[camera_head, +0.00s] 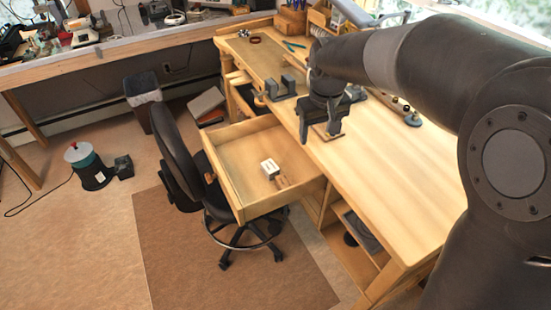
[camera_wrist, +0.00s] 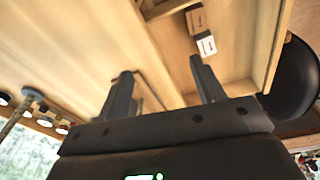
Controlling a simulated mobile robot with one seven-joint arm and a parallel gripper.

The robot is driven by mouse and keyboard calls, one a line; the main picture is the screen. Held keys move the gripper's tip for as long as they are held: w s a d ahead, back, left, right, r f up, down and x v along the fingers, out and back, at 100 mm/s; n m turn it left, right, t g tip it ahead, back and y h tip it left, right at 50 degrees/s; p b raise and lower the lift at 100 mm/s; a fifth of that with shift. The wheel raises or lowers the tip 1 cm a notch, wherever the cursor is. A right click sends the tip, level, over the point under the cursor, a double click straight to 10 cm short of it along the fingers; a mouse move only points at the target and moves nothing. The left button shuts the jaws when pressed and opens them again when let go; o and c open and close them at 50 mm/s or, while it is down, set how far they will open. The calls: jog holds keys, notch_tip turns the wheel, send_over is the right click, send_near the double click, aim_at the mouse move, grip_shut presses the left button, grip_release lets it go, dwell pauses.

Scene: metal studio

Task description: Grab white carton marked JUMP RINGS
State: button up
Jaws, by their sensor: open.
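The small white carton (camera_head: 269,167) lies in the open wooden drawer (camera_head: 234,201), toward the drawer's right part. Its marking is too small to read in the head view. In the wrist view the white carton (camera_wrist: 206,45) shows beyond the right finger, beside a brown box (camera_wrist: 195,20). My gripper (camera_head: 318,138) is above the bench top near its front edge, to the right of the drawer and higher than the carton. Its two fingers (camera_wrist: 160,80) are apart with nothing between them.
The wooden workbench (camera_head: 390,180) has a clear front stretch. A brown box (camera_head: 281,182) lies against the carton in the drawer. A black office chair (camera_head: 185,150) stands close at the drawer's left. Dark metal tools (camera_head: 282,88) stand on the bench behind my gripper.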

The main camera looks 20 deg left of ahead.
jog(key=w+a+f+n+g, duration=0.2)
jog(key=w+a+f+n, duration=0.1)
jog(key=a+f, duration=0.85)
send_over(270, 166)
jog(key=f, duration=0.3)
jog(key=shift+s+d+f, duration=0.15)
jog(key=shift+d+f, duration=0.15)
jog(key=shift+f, duration=0.1)
jog(key=f, duration=0.5)
jog(key=shift+a+f, duration=0.1)
jog(key=shift+a, duration=0.2)
jog(key=c, duration=1.1)
